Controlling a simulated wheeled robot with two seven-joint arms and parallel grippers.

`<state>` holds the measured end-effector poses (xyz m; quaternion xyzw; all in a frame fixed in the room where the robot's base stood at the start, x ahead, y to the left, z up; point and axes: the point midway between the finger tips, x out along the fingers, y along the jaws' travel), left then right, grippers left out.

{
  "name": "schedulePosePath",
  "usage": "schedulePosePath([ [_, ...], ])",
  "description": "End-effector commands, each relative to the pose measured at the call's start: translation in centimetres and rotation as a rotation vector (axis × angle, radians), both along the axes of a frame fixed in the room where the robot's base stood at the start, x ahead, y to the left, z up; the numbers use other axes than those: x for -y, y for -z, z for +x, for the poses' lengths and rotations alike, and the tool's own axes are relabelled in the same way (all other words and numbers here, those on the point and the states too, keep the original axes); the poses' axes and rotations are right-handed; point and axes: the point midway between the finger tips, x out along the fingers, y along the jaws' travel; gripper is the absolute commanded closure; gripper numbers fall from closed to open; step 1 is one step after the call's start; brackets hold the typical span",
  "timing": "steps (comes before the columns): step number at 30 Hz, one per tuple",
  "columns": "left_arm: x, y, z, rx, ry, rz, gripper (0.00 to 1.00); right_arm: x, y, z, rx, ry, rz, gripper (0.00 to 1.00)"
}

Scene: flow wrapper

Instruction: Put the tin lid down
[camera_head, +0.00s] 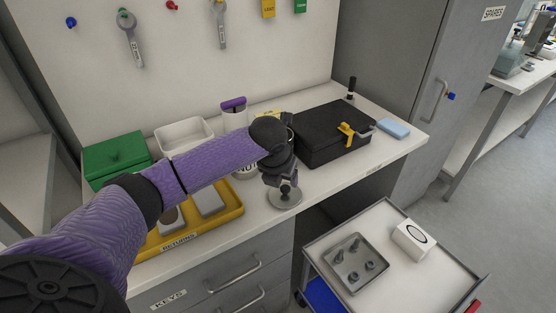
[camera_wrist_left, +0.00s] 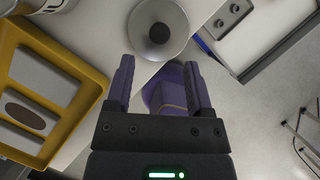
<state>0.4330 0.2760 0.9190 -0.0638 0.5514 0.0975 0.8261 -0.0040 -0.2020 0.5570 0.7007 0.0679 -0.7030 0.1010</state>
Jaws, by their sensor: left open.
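The tin lid (camera_head: 284,199) is a grey round disc with a dark knob, lying flat on the counter close to its front edge. In the left wrist view the lid (camera_wrist_left: 175,22) shows just beyond the fingertips, knob facing me. My left gripper (camera_head: 288,186) is over the lid, and its own arm partly covers it in the head view. The left wrist view shows the gripper (camera_wrist_left: 159,68) open, with its fingers apart and nothing held between them. A white labelled tin (camera_head: 246,171) stands behind the gripper, mostly hidden by my arm. My right gripper is not in view.
A yellow returns tray (camera_head: 190,238) lies left of the lid. A black case (camera_head: 325,132) with a yellow latch stands right, behind it. A green box (camera_head: 115,158) and white bin (camera_head: 184,135) stand at the back. A lower cart (camera_head: 395,270) is in front, right.

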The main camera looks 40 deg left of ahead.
Motion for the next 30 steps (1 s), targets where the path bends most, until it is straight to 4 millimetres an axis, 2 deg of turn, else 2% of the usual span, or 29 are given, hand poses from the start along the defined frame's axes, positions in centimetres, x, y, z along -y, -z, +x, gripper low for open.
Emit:
schedulePosePath([
  [1, 0.1, -2.0, -0.4, 0.005, 0.001, 0.001, 0.32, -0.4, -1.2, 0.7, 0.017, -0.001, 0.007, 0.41],
  [6, 0.4, -4.9, -1.8, 0.002, -0.001, -0.001, 0.32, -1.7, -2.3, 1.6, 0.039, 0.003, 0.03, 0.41],
  [10, 0.5, -5.5, -2.2, 0.0, -0.001, 0.0, 0.32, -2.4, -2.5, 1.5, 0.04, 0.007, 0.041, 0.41],
  [14, 1.0, -5.1, -2.1, 0.01, -0.016, -0.021, 0.32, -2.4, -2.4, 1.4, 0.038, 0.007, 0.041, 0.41],
  [17, 4.4, -3.3, -1.6, 0.092, -0.134, -0.17, 0.32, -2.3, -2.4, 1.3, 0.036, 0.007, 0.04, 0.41],
  [21, 11.4, -0.6, -1.5, 0.225, -0.458, -0.595, 0.32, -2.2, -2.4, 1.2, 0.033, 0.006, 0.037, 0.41],
  [24, 14.4, 1.0, -2.0, 0.25, -0.739, -0.903, 0.32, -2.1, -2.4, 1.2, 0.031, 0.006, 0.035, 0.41],
  [26, 14.6, 3.7, -2.7, 0.23, -0.96, -1.042, 0.32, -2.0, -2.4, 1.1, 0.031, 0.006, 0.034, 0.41],
  [27, 13.9, 6.8, -3.5, 0.207, -1.131, -1.088, 0.32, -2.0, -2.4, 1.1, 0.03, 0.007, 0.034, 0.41],
  [29, 12.5, 11.1, -5.2, 0.179, -1.329, -1.095, 0.32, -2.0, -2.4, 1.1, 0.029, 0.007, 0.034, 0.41],
  [30, 11.6, 14.0, -6.7, 0.161, -1.451, -1.082, 0.32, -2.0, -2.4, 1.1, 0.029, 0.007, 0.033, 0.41],
])
